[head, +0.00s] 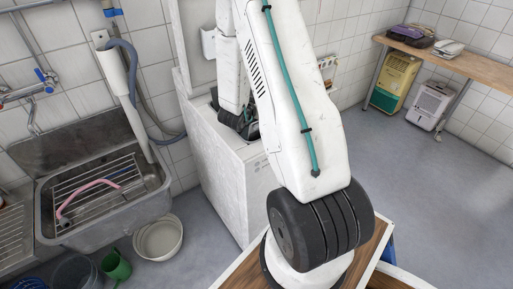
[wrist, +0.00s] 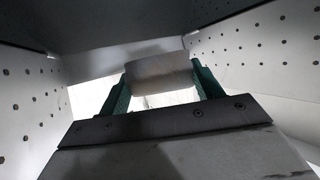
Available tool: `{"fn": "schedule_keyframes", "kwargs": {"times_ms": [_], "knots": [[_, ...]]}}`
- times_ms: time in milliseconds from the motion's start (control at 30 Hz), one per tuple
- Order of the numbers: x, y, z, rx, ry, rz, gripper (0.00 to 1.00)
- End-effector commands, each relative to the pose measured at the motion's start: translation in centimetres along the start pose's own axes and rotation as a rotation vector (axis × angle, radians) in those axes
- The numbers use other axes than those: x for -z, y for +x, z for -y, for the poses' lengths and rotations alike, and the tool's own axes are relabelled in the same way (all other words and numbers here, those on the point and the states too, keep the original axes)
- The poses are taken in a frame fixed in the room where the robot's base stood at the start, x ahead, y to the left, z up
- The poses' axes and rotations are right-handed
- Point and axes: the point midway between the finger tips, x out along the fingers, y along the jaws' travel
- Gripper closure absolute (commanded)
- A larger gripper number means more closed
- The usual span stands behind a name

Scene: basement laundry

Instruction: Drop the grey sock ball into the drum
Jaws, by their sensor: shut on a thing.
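My gripper (wrist: 159,85) is shut on the grey sock ball (wrist: 160,75), a pale rounded bundle held between the two green fingers in the wrist view. Grey walls with rows of holes, the drum (wrist: 275,55), stand on both sides of the gripper in that view. In the head view my arm reaches down into the open top of the white washing machine (head: 240,185). Only part of my gripper (head: 243,124) shows there at the opening. The sock ball and the drum are hidden in the head view.
A steel sink (head: 105,205) with a wire rack and a pink hose stands left of the machine. A white basin (head: 158,238) and a green jug (head: 115,266) are on the floor. A wooden bench (head: 465,64) is at the back right. The floor right of the machine is clear.

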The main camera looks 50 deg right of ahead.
Motion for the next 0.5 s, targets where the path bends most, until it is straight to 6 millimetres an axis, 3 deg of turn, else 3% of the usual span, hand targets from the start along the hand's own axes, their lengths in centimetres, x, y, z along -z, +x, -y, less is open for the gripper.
{"fn": "schedule_keyframes", "kwargs": {"times_ms": [233,267,333,500], "knots": [[-0.08,-0.03,0.10,0.002,0.000,0.000,0.58],[-0.09,-0.03,0.09,0.002,0.000,0.000,0.30],[-0.08,-0.03,0.09,0.002,0.000,0.000,0.10],[-0.08,-0.03,0.08,0.001,0.000,0.000,0.10]]}}
